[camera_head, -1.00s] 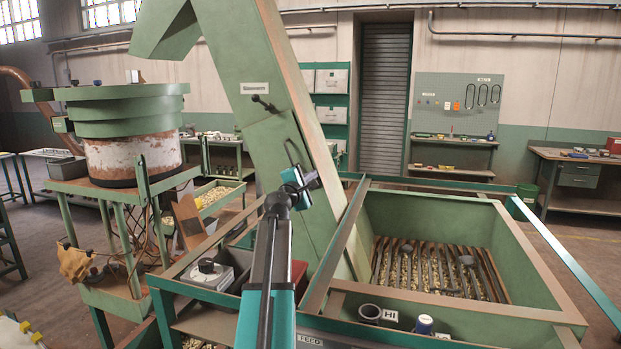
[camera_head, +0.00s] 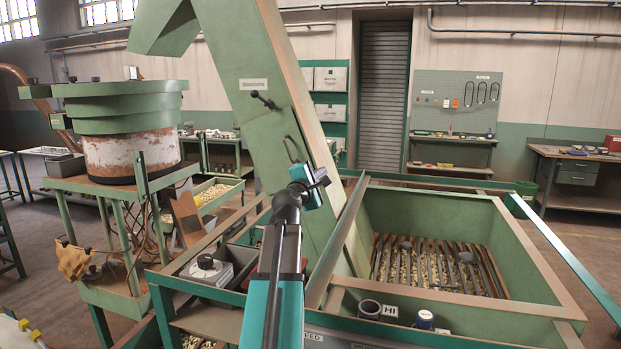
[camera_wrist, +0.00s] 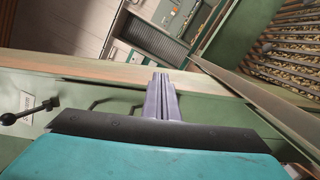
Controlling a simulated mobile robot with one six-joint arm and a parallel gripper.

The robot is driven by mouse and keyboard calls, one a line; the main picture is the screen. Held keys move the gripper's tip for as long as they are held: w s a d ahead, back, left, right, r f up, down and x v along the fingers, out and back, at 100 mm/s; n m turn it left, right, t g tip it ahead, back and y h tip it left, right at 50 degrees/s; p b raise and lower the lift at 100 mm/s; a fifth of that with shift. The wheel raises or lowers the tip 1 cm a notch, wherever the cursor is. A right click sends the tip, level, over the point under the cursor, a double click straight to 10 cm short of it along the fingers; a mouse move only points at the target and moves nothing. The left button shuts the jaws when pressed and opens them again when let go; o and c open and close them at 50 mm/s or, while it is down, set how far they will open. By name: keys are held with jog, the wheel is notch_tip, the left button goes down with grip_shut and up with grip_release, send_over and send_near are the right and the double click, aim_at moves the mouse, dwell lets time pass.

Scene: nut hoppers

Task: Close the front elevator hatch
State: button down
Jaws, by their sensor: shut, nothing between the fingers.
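The elevator hatch (camera_head: 266,142) is a green panel on the front face of the slanted green elevator (camera_head: 232,60). A thin bar handle (camera_head: 293,150) is on its right side, and it also shows in the wrist view (camera_wrist: 112,103). A black latch lever (camera_head: 262,99) sits just above the hatch, at the left in the wrist view (camera_wrist: 30,112). I cannot tell whether the hatch lies fully flush. My gripper (camera_head: 323,178) is just right of and below the handle, its fingers (camera_wrist: 160,97) together and empty. My arm hides the hatch's lower part.
A green hopper (camera_head: 440,310) with nuts under a grate (camera_head: 437,265) stands at the right. A rail (camera_head: 338,240) runs along its left side, close to my arm. A bowl feeder (camera_head: 125,130) on a stand is at the left. A grey box with a black knob (camera_head: 207,268) sits low left.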

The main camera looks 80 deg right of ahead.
jog(key=shift+s+a+r, duration=0.25)
jog(key=shift+s, duration=0.35)
jog(key=shift+s+a+r, duration=0.25)
jog(key=shift+s+a, duration=0.05)
jog(key=shift+s, duration=0.35)
jog(key=shift+s+a+r, duration=0.25)
jog(key=shift+s, duration=0.35)
jog(key=w+a+f+b, duration=0.2)
jog(key=w+a+f, duration=0.3)
jog(key=w, duration=0.5)
jog(key=shift+w+a+f+t, duration=0.15)
jog(key=shift+a+f+t, duration=0.15)
jog(key=shift+a, duration=0.3)
jog(key=shift+d, duration=0.1)
